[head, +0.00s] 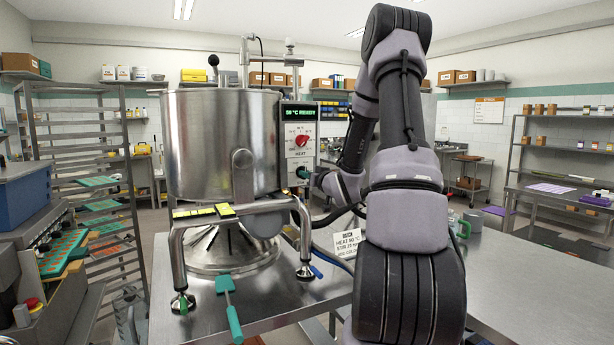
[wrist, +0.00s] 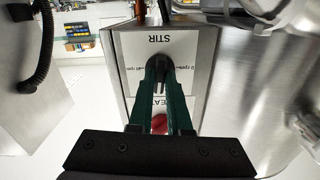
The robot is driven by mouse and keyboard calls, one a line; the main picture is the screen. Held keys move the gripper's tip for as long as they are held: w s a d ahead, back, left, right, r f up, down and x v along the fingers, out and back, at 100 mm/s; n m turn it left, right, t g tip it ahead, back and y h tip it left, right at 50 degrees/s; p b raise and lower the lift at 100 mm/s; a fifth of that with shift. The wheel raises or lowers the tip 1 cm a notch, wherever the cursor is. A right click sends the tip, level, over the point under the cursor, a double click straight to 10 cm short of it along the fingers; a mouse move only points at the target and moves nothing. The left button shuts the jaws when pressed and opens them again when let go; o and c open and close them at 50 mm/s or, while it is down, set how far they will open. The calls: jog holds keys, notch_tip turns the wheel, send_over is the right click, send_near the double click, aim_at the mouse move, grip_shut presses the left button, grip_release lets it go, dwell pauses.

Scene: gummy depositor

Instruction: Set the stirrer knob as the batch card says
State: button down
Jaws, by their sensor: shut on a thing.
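The control panel (head: 299,125) is on the right side of the steel kettle (head: 225,145). Its green display (head: 299,113) ends in "READY"; its first digit is unclear. In the wrist view the black stirrer knob (wrist: 160,75) sits under an upside-down "STIR" label, with small rpm marks either side. My gripper (wrist: 159,82) has its dark green fingers closed on this knob; the fingers hide much of it, so I cannot tell its setting. In the head view my gripper (head: 306,173) reaches the panel's lower part. The batch card (head: 347,243) lists heat and stir lines, with figures hard to read.
The red heat knob (head: 302,140) is above the stirrer knob and shows partly between my fingers in the wrist view (wrist: 159,123). A green spatula (head: 229,305) lies on the steel table (head: 275,305). A mug (head: 471,222) stands right of my arm.

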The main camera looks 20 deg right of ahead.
jog(key=shift+f+m, duration=0.1)
jog(key=shift+m, duration=2.1)
jog(key=c, duration=0.9)
grip_release()
jog(key=shift+o, duration=0.2)
jog(key=s, duration=1.1)
jog(key=shift+d, duration=0.2)
jog(key=shift+w, duration=0.1)
